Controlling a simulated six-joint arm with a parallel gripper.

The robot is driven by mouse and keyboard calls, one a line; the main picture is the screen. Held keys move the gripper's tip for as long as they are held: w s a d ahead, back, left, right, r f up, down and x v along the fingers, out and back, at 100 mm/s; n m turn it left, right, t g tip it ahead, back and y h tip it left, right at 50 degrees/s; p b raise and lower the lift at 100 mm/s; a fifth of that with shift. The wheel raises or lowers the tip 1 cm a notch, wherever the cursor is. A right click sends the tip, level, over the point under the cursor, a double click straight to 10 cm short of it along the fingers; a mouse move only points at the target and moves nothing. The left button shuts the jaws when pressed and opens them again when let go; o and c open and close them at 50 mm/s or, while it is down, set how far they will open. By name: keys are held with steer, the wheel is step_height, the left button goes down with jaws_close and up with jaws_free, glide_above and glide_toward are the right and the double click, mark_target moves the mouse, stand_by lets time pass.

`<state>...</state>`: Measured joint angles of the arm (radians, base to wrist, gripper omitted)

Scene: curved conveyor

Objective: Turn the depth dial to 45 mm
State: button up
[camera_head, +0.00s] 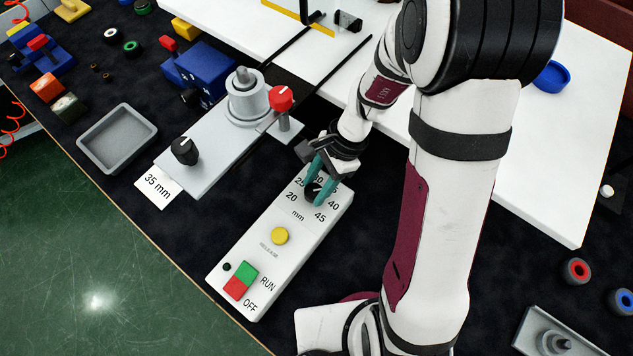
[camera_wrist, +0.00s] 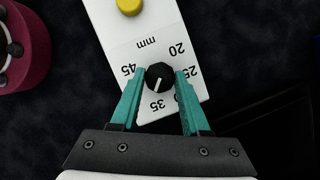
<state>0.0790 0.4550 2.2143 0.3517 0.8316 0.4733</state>
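The depth dial is a round black knob (camera_wrist: 160,77) with a white pointer line on the white control panel (camera_wrist: 115,40). In the wrist view the pointer points close to 35. The 45, 35, 25 and 20 marks show there, while my fingers cover the other marks. In the head view my gripper (camera_head: 318,179) hides part of the dial (camera_head: 311,195). My two teal fingers, also in the wrist view (camera_wrist: 161,73), stand on opposite sides of the dial. They are very close to its sides, and I cannot tell whether they touch it.
The panel also has a yellow release button (camera_head: 280,236) and a green and red RUN/OFF switch (camera_head: 241,281). A "35 mm" card (camera_head: 158,187) lies left of a grey machine base (camera_head: 211,158) with a red knob (camera_head: 281,99). A grey tray (camera_head: 117,138) stands further left.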

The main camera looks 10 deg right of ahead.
jaws_close()
steer(key=shift+m, duration=0.3)
steer(key=m+t, duration=0.1)
steer(key=m, duration=0.1)
steer(key=m+t, duration=0.1)
steer(key=m, duration=0.1)
steer(key=shift+s+m, duration=0.2)
steer(key=shift+m, duration=0.1)
steer(key=m+t, duration=0.1)
steer(key=m, duration=0.4)
steer(key=shift+s+t+h, duration=0.1)
steer(key=shift+t+h, duration=0.3)
steer(key=o, duration=0.6)
jaws_free()
steer(key=shift+o, duration=0.2)
